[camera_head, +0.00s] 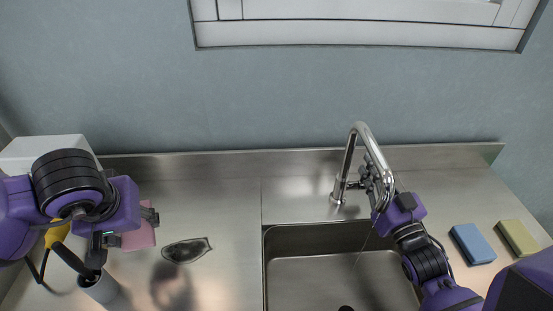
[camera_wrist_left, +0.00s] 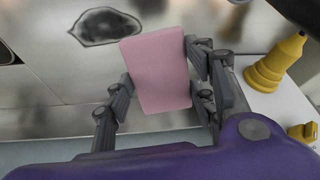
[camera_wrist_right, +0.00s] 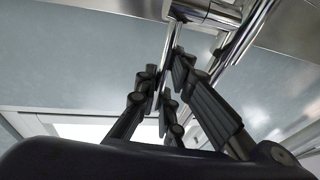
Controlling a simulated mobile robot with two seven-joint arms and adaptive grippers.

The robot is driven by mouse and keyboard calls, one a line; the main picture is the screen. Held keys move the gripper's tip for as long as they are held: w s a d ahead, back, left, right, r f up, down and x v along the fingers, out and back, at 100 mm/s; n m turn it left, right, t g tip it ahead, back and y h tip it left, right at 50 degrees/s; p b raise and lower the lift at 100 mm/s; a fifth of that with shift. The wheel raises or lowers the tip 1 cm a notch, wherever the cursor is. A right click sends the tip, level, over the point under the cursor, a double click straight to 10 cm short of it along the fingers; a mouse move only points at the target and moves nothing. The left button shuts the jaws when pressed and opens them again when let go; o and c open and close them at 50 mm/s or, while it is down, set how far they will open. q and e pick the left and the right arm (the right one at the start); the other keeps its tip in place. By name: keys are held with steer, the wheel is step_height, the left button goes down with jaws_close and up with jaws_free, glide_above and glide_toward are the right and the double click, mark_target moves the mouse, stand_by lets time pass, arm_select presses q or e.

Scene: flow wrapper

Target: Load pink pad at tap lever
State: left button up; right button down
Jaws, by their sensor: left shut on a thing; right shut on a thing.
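The pink pad (camera_head: 142,236) is held by my left gripper (camera_head: 148,226) above the counter at the left. In the left wrist view the pad (camera_wrist_left: 158,72) sits tilted between the fingers of the left gripper (camera_wrist_left: 160,92), which is shut on it. The chrome tap (camera_head: 350,165) stands behind the sink. My right gripper (camera_head: 378,182) is at the tap's right side, shut on the tap lever. In the right wrist view the lever (camera_wrist_right: 167,60) shows as a thin metal rod running between the fingertips of the right gripper (camera_wrist_right: 166,78). The fingers partly hide the lever.
The steel sink (camera_head: 335,283) lies below the tap. A dark-edged patch (camera_head: 186,250) is on the counter right of the pad. A blue pad (camera_head: 473,243) and an olive pad (camera_head: 518,238) lie at the right. A grey cup (camera_head: 98,287) and a yellow object (camera_head: 57,233) are at the left.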

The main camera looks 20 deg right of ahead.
steer(key=shift+s+a+f, duration=0.15)
steer(key=shift+a+f, duration=0.05)
steer(key=shift+f, duration=0.1)
steer(key=shift+d+r+t, duration=0.15)
steer(key=shift+d+t, duration=0.1)
steer(key=shift+t, duration=0.05)
steer(key=shift+a, duration=0.1)
steer(key=c, duration=1.8)
jaws_free()
steer(key=shift+r, duration=0.1)
steer(key=shift+c, duration=0.2)
steer(key=shift+s, duration=0.1)
steer(key=v, duration=0.7)
steer(key=shift+s, duration=0.2)
